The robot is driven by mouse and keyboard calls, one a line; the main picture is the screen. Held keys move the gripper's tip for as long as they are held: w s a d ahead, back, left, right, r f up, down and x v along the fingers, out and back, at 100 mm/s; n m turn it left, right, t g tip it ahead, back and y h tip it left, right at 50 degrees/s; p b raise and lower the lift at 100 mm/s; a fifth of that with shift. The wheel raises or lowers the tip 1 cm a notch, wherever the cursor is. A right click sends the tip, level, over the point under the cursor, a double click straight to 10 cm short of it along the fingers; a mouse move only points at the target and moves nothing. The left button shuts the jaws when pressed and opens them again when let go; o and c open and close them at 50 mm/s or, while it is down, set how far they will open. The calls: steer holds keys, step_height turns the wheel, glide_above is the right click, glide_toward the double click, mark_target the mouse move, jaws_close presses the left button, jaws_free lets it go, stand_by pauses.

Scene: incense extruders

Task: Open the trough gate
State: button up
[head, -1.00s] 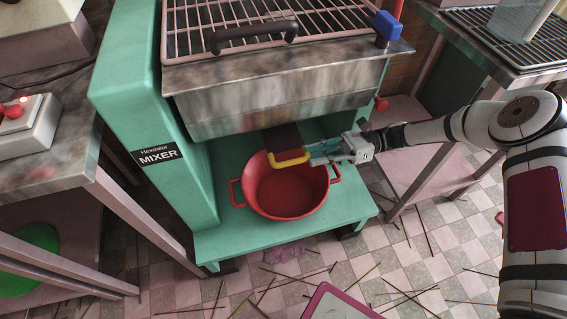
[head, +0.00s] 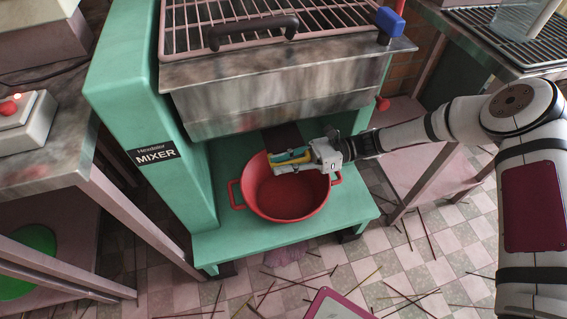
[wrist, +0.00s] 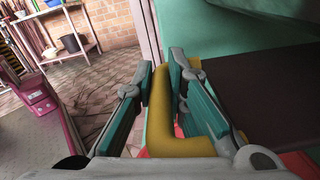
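The trough gate is a dark brown plate (head: 283,137) under the metal trough (head: 270,105) of the mixer. Its yellow handle (head: 293,157) sticks out toward the front, above the red pot. My gripper (head: 280,163) is at the handle, reaching in from the right. In the wrist view the yellow handle (wrist: 160,105) lies between my two green-padded fingers (wrist: 163,85). The dark plate also shows at right in the wrist view (wrist: 275,85).
A red two-handled pot (head: 290,198) stands on the green mixer base (head: 270,240) below the handle. A steel table (head: 50,160) stands at left, another (head: 520,50) at right. Thin sticks lie scattered on the tiled floor, with a pink-edged panel (head: 335,303) in front.

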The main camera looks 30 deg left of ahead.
jaws_close()
steer(key=s+d+p, duration=0.1)
steer(key=s+d, duration=0.1)
steer(key=s+d+p, duration=0.1)
steer(key=d+p, duration=0.1)
steer(key=shift+s+d, duration=0.15)
steer(key=shift+s, duration=0.2)
steer(key=shift+o, duration=2.4)
jaws_free()
steer(key=v, duration=1.2)
